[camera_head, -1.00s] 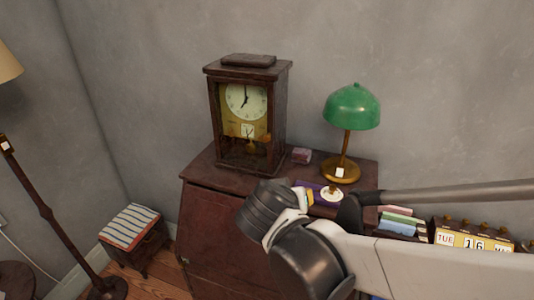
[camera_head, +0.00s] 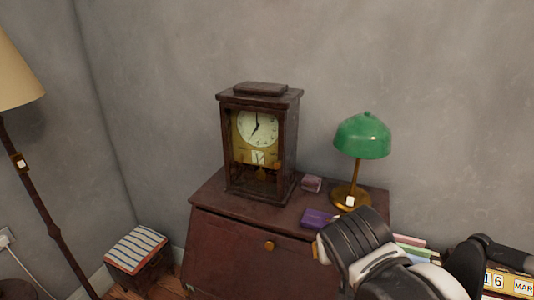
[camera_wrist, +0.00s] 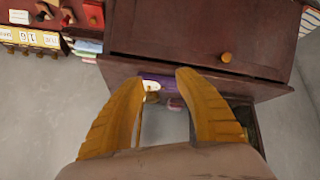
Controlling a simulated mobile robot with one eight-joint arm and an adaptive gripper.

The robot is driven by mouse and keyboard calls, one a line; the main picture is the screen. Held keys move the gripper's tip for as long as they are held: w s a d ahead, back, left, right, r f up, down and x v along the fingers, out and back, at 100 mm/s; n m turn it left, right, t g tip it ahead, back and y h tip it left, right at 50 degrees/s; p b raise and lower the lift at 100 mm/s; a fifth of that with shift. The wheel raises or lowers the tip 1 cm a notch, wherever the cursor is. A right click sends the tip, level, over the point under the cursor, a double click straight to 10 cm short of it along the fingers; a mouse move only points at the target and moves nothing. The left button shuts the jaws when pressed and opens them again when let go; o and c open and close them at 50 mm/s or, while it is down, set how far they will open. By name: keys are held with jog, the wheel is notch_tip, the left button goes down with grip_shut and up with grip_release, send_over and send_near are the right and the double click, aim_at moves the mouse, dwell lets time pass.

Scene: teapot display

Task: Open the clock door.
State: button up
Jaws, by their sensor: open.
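The clock (camera_head: 258,142) is a dark wooden mantel clock with a white dial and a brass pendulum behind its front door (camera_head: 257,157). It stands upright on the desk, and the door looks shut. In the wrist view only a dark part at the right edge of the desk, behind my finger, may be the clock; I cannot tell. My gripper (camera_wrist: 160,84) shows in the wrist view with two orange fingers spread apart and nothing between them. In the head view my arm is at the lower right, apart from the clock; the fingertips are not clearly visible there.
The desk (camera_head: 232,248) has a round knob (camera_head: 269,245) on its front. A green lamp (camera_head: 362,137), a purple box (camera_head: 318,218) and a small pinkish box (camera_head: 311,184) stand right of the clock. A striped stool (camera_head: 137,250) and a floor lamp (camera_head: 14,75) are at left.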

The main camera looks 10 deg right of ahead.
jog(key=w+a+r+m+t+h, duration=0.1)
jog(key=w+a+t+h, duration=0.15)
jog(key=w, duration=0.55)
jog(key=m+t+h+b, duration=0.1)
jog(key=m+t+h, duration=0.3)
jog(key=t, duration=0.2)
send_near(277, 166)
jog(key=shift+y, duration=0.25)
jog(key=b+x, duration=0.2)
jog(key=x, duration=0.8)
jog(key=shift+w+d, duration=0.2)
jog(key=shift+w, duration=0.05)
grip_shut()
